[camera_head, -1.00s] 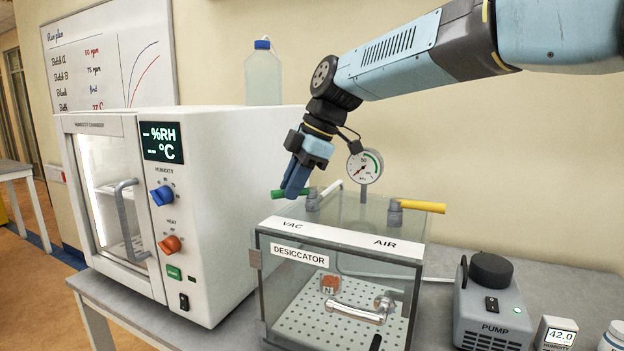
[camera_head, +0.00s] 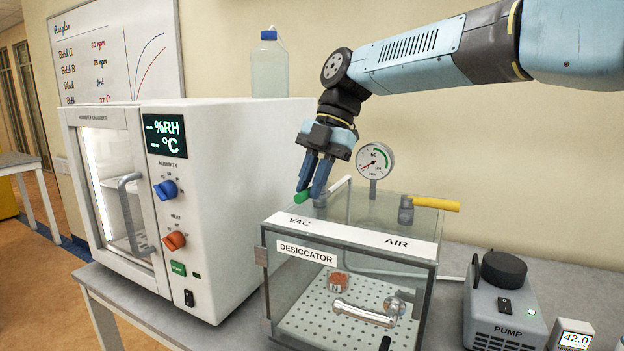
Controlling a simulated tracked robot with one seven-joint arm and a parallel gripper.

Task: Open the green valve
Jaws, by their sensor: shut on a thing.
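The green valve (camera_head: 301,197) is on top of the clear desiccator box (camera_head: 275,295), at its VAC label. Only the green end of its handle shows, pointing toward the front left; the rest is hidden behind my fingers. My gripper (camera_head: 311,192) comes down from above with its blue fingers shut on the green handle. The yellow valve (camera_head: 436,204) is at the AIR label, and its handle points right. The round gauge (camera_head: 374,160) stands behind the lid, its red needle pointing to the lower left.
The white humidity chamber (camera_head: 235,180) stands close on the left, with a bottle (camera_head: 269,68) on top. The pump (camera_head: 504,305) is right of the desiccator, with a small humidity meter (camera_head: 571,336) beyond it. The bench is clear behind the pump.

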